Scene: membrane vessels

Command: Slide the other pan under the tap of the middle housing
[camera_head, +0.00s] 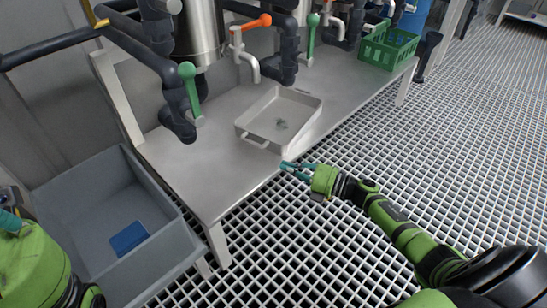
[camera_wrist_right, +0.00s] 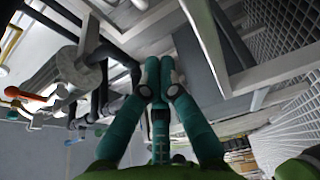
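A shallow light-grey pan (camera_head: 252,138) lies on the metal bench, a small dark spot on its floor. It sits in front of a pale tap (camera_head: 248,62) with an orange handle; the spout end appears behind the pan's back edge, not over it. I cannot tell which housing is the middle one. My right gripper (camera_head: 283,165) is at the bench's front edge, just in front of the pan and apart from it. In the right wrist view its teal fingertips (camera_wrist_right: 159,62) meet with nothing seen between them. Of my left gripper, only a teal piece (camera_head: 9,219) shows at the left edge.
The bench (camera_head: 205,178) has clear room left of the pan. Green-handled valves (camera_head: 190,88) and dark pipes hang above its back. A green crate (camera_head: 388,50) stands at the right end. A grey bin (camera_head: 75,190) with a blue item (camera_head: 128,238) stands left.

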